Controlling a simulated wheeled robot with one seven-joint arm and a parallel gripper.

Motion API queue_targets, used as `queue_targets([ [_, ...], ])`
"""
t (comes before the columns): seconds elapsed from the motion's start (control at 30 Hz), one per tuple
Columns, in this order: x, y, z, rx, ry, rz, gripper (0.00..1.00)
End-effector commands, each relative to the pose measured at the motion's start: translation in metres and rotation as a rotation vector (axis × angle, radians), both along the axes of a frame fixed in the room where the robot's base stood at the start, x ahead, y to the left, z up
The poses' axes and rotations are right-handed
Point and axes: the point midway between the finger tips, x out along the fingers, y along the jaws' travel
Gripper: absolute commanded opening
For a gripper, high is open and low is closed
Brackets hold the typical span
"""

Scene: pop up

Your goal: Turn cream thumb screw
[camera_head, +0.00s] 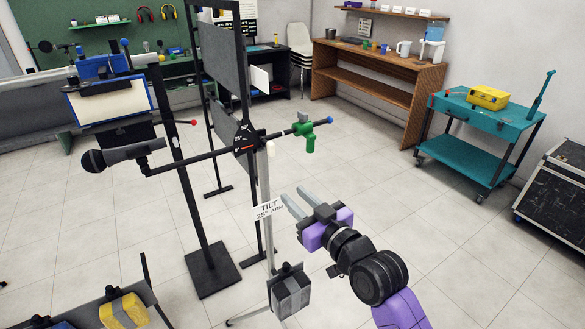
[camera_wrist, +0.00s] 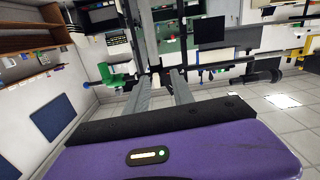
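The cream thumb screw (camera_head: 270,148) appears as a small pale knob on the right side of the black dial joint (camera_head: 245,139), where the boom crosses the stand. The dial has white marks and a red line. A white tag (camera_head: 269,209) on the stand reads "TILT 25° ARM". My gripper (camera_head: 292,196) is open and empty, below and to the right of the screw, apart from it. In the wrist view my fingers (camera_wrist: 160,78) are spread and point toward the stand and boom.
The boom carries a microphone (camera_head: 95,160) at left and a green clamp (camera_head: 309,138) at right, near my gripper. The clamp also shows in the wrist view (camera_wrist: 117,79). A grey weight (camera_head: 290,291) hangs low on the stand. A teal cart (camera_head: 480,125) stands right; open floor lies between.

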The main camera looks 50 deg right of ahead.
Motion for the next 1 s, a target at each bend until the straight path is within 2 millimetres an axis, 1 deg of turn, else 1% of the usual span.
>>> queue_targets([
  [0.03, 0.012, -0.007, 0.015, 0.011, -0.021, -0.007, 0.29],
  [0.1, 0.024, -0.016, 0.027, 0.027, -0.036, -0.013, 0.29],
  [0.2, 0.035, -0.024, 0.040, 0.042, -0.051, -0.017, 0.29],
  [0.27, 0.039, -0.026, 0.045, 0.048, -0.056, -0.017, 0.29],
  [0.47, 0.049, -0.031, 0.048, 0.055, -0.061, -0.018, 0.29],
  [0.57, 0.059, -0.034, 0.048, 0.055, -0.062, -0.018, 0.29],
  [0.8, 0.089, -0.042, 0.048, 0.055, -0.061, -0.017, 0.29],
  [1.0, 0.108, -0.049, 0.048, 0.054, -0.060, -0.018, 0.29],
])
